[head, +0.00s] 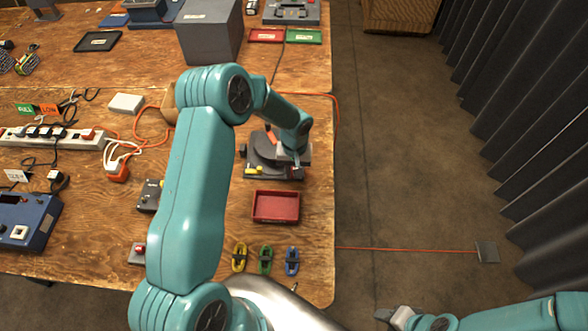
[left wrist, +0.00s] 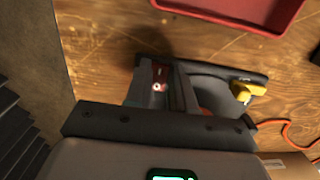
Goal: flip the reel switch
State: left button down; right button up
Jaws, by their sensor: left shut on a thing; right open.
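The cord reel (head: 262,150) is a grey drum on a dark base near the table's right edge, with a yellow part at its front left. It also shows in the left wrist view (left wrist: 212,92), with the yellow part (left wrist: 245,91). My left gripper (head: 292,168) is over the right end of the reel base. In the left wrist view, its fingers (left wrist: 157,88) are close around the small reel switch (left wrist: 158,86), which has red and a pale mark. The fingers hide the switch's sides, and its position is unclear. My right gripper (head: 388,317) is open and empty beyond the table's right edge.
A red tray (head: 276,220) lies just in front of the reel. An orange cord (head: 336,115) runs behind the reel. A power strip (head: 55,137) is at left. Open floor lies right of the table.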

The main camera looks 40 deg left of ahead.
pick_arm(q)
jog(key=shift+w+a+r+g, duration=0.1)
jog(key=shift+w+r+g, duration=0.05)
jog(key=shift+g, duration=0.15)
jog(key=shift+w+a+f+g+h, duration=0.1)
jog(key=shift+f+g+h, duration=0.2)
jog(key=shift+h, duration=0.1)
jog(key=shift+b, duration=0.4)
jog(key=shift+r+g+h, duration=0.25)
jog(key=shift+g+h, duration=0.05)
jog(key=shift+g, duration=0.1)
jog(key=c, duration=1)
grip_release()
jog(key=shift+o, duration=0.2)
jog(key=shift+r, duration=0.15)
